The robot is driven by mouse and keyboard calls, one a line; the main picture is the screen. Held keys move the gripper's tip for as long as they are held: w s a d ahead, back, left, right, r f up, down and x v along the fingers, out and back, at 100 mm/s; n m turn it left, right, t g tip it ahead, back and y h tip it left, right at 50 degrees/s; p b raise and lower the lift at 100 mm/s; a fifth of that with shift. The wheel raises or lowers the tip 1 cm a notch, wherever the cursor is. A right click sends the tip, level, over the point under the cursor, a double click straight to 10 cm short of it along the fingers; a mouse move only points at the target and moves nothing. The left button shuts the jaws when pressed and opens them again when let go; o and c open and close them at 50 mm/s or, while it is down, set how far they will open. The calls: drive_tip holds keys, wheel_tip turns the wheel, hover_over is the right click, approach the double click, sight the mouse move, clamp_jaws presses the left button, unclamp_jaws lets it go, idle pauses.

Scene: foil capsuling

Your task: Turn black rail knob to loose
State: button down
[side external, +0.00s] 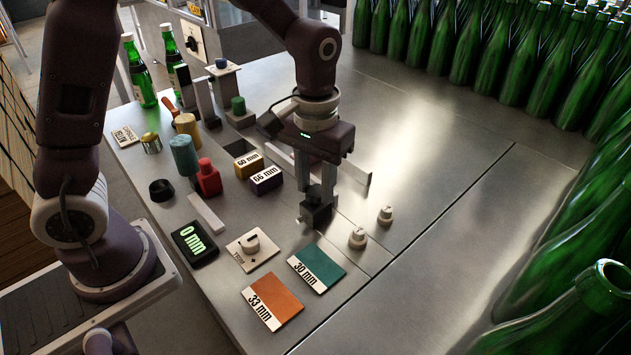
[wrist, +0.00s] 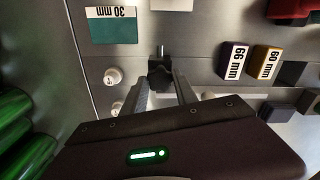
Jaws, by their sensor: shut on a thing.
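The black rail knob (side external: 317,208) stands at the middle of the steel bench, partly hidden by my fingers in the side view. The wrist view shows its dark lobed head (wrist: 160,76) with a thin metal pin beyond it. My gripper (side external: 316,195) points down over the knob, with a finger on either side. In the wrist view my gripper (wrist: 161,86) is shut on the knob. I cannot read which way the knob is set.
Two cream knobs (side external: 357,238) (side external: 385,215) stand close right of my gripper. A teal 30 mm card (side external: 317,268), an orange 33 mm card (side external: 272,301) and a cream dial (side external: 250,244) lie in front. The 66 mm block (side external: 266,179) is left. Green bottles (side external: 440,40) line the back and right.

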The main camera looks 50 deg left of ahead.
sight(315, 190)
drive_tip(key=shift+r+n, duration=0.1)
drive_tip(key=shift+n, duration=0.4)
drive_tip(key=c, duration=1)
unclamp_jaws()
drive_tip(key=shift+o, duration=0.2)
wheel_tip(315, 190, up, 7)
drive_tip(key=s+a+r+m+t, duration=0.2)
drive_tip(key=s+r, duration=0.1)
drive_tip(key=s, duration=0.6)
drive_tip(key=s+a+r+m+t, duration=0.1)
drive_tip(key=s+a+r+t, duration=0.1)
drive_tip(key=s, duration=0.7)
drive_tip(key=shift+a+r+m+t, duration=0.3)
drive_tip(key=shift+r+m+t, duration=0.1)
drive_tip(key=shift+r+t, duration=0.45)
